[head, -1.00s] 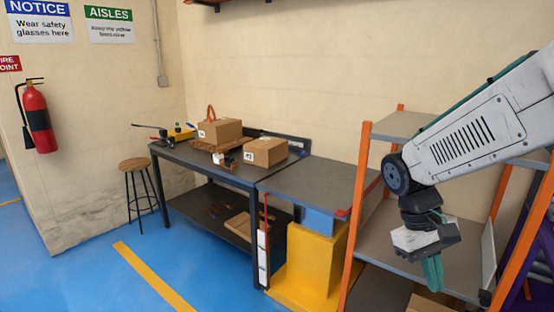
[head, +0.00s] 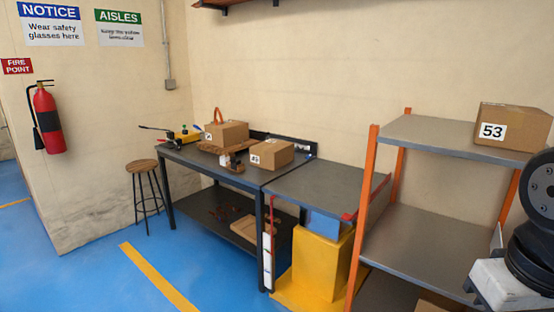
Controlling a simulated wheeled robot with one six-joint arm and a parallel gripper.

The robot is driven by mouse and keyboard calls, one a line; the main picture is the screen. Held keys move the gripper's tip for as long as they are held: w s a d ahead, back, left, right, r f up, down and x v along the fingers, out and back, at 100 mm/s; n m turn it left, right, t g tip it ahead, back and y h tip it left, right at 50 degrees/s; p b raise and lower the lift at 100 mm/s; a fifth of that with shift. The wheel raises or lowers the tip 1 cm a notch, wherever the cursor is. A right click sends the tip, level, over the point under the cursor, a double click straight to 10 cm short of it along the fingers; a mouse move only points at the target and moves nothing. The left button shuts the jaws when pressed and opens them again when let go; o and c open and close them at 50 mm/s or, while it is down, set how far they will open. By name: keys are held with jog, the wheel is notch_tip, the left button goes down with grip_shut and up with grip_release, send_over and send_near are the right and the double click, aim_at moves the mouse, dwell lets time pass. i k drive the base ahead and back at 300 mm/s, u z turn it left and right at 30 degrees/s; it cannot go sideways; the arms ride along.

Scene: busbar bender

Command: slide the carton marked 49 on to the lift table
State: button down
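A brown carton (head: 272,154) sits on the dark workbench, near its right end; its small white label looks like 49 but is blurred. The lift table (head: 325,193) stands right of the bench, with a grey top and a yellow base (head: 320,258). Its top looks about level with the bench top and is bare. My gripper's pale body (head: 508,286) shows at the lower right corner, well right of the carton and lift table. Its fingers are outside the picture.
Another carton (head: 226,133) and brown and dark items (head: 230,157) stand on the bench (head: 200,165) left of the labelled carton. An orange-posted shelf (head: 425,240) stands right of the lift table, with a carton marked 53 (head: 510,128) on top. A stool (head: 143,166) stands left.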

aim_at(271, 154)
jog(key=u, duration=0.45)
jog(key=i, duration=0.75)
jog(key=u, duration=1.1)
jog(key=i, duration=3.1)
jog(key=z, duration=1.55)
jog(key=i, duration=1.05)
jog(key=z, duration=0.85)
